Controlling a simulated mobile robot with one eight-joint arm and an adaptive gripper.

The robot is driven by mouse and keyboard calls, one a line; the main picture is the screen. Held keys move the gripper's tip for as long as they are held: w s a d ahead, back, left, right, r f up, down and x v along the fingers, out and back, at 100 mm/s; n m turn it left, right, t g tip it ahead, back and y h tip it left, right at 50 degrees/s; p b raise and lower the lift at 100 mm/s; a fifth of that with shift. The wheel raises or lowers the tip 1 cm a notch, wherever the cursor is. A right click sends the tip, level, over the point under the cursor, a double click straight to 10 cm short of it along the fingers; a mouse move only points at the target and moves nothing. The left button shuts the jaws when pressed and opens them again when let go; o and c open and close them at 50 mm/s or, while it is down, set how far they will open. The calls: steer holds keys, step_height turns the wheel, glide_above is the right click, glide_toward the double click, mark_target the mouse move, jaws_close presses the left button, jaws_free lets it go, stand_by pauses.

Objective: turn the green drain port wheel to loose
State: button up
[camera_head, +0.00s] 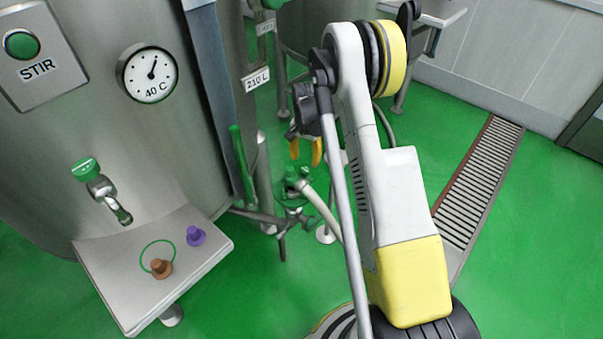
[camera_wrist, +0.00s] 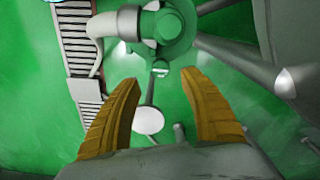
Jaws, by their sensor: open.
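The green drain port wheel (camera_head: 294,182) is low down beside the tank, partly crowded by fittings and a pale hose. In the wrist view, the round green drain port part (camera_wrist: 176,28) is at the top centre, ahead of the fingertips. My gripper (camera_head: 305,155) is above the port in the head view, with its two yellow fingers apart. In the wrist view my gripper (camera_wrist: 160,82) is open and empty, and the fingers do not appear to touch the green part. The wheel's loose or tight marking cannot be read.
A pale hose (camera_head: 322,212) runs from the port, and also shows in the wrist view (camera_wrist: 98,40). A steel tank (camera_head: 90,110) with a green-knobbed tap (camera_head: 102,190) stands left. Its shelf (camera_head: 115,285) holds a brown and a purple knob. A floor grate (camera_head: 480,185) lies right.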

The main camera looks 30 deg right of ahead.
mark_target(305, 170)
step_height(305, 170, down, 6)
steer(key=shift+f+b, duration=0.1)
steer(key=shift+b, duration=0.9)
jaws_close()
